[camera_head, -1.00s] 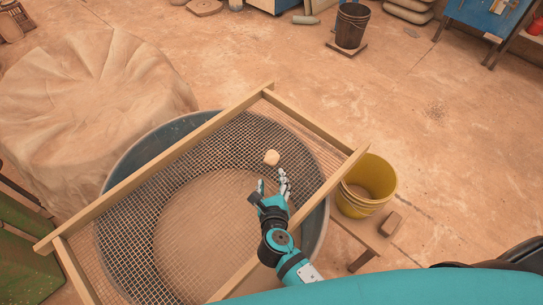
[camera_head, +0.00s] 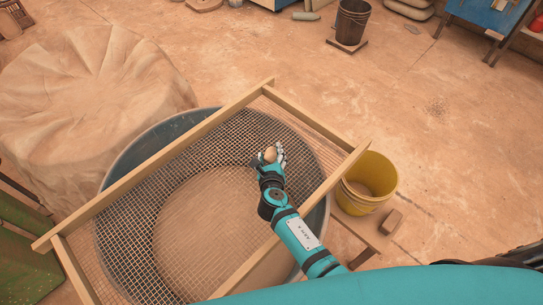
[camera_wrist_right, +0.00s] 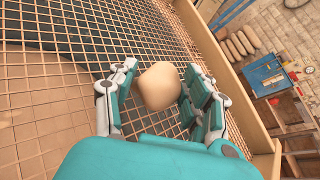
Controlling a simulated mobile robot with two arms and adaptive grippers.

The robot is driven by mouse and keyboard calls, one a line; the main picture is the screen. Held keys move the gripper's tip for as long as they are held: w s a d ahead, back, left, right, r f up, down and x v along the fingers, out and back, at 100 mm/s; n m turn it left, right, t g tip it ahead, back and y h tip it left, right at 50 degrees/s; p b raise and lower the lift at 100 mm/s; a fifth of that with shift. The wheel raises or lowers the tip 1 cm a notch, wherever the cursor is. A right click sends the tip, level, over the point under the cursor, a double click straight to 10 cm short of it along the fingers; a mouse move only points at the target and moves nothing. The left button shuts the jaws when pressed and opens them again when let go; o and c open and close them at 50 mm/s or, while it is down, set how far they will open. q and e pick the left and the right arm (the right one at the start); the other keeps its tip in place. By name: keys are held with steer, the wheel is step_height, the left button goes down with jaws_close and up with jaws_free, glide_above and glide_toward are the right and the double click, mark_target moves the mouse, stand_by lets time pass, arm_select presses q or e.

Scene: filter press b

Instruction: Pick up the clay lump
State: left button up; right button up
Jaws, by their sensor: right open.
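The clay lump (camera_head: 270,154) is a small pale tan lump on the wire mesh of the wood-framed screen (camera_head: 186,140). In the right wrist view the lump (camera_wrist_right: 159,86) sits between the fingers of my right gripper (camera_wrist_right: 160,98). The fingers stand on both sides of it, and a gap shows on the left side; the right fingers are very close to it. In the head view my right gripper (camera_head: 270,158) is open around the lump and hides part of it. My left gripper is not in view.
The screen lies over a large round tub (camera_head: 122,180). A yellow bucket (camera_head: 366,185) stands at the screen's right, with a small brick-like block (camera_head: 391,222) beside it. A cloth-covered mound (camera_head: 90,110) is at the left. Open floor lies beyond the screen.

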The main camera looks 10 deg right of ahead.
steer(key=shift+c, duration=0.7)
steer(key=c, duration=0.7)
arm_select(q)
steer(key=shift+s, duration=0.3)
arm_select(e)
steer(key=shift+r, duration=0.15)
